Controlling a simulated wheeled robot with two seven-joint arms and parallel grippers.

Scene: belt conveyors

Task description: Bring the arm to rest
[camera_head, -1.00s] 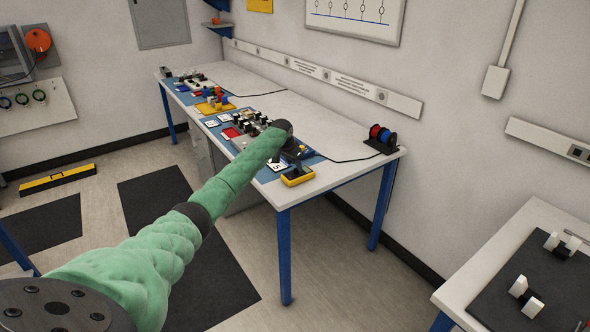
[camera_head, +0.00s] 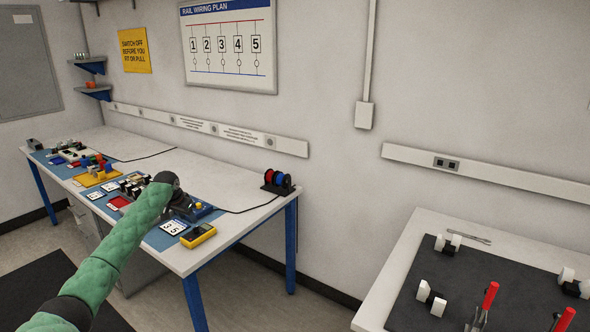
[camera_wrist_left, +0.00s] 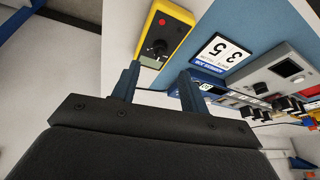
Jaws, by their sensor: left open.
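My left arm, in a green sleeve, reaches in from the left in the head view. My left gripper (camera_head: 188,208) is over the near end of the long workbench (camera_head: 220,228), partly hidden behind the dark wrist. In the left wrist view its two fingers (camera_wrist_left: 158,82) stand apart with nothing seen gripped between them. A yellow meter (camera_head: 198,236) with a dark dial lies on the bench just beside the gripper; it also shows beyond the fingers in the wrist view (camera_wrist_left: 166,32). My right gripper is not in view.
Number cards (camera_head: 173,227), a rail with modules (camera_head: 132,186) and coloured parts lie on the blue mat. A rack of red and blue spools (camera_head: 278,182) stands at the bench's back right corner. A second table (camera_head: 380,300) with red-handled tools is at the right.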

